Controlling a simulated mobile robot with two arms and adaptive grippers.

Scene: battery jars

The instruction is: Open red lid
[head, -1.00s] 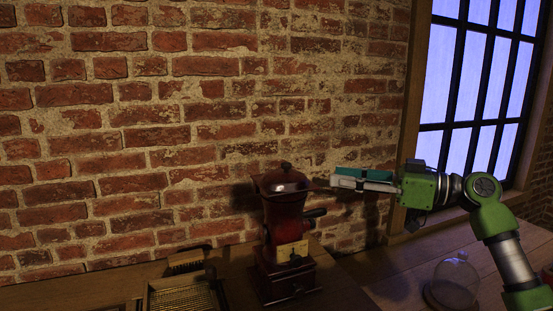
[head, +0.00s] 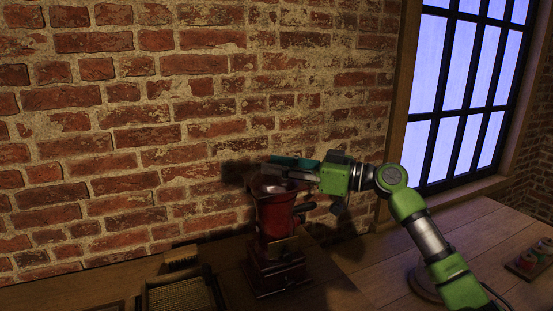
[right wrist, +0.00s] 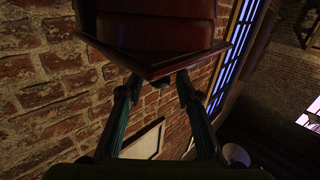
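A dark red grinder-like jar (head: 278,225) stands upright on the wooden table, with a square flared rim at its top (head: 264,188). My right gripper (head: 288,166), with teal fingers, reaches in from the right at the height of this top and covers part of it. I cannot make out the lid's dome and knob behind it. In the right wrist view, the red rim's corner (right wrist: 150,68) points down between my two spread fingertips (right wrist: 158,82). The fingers are apart; whether they touch the rim is unclear. My left gripper is not in view.
A tray with a mesh-like inside (head: 182,296) and a small brush-like block (head: 181,256) lie left of the jar. A brick wall (head: 130,120) stands close behind. A small tray of items (head: 532,258) is at far right; the table between is mostly clear.

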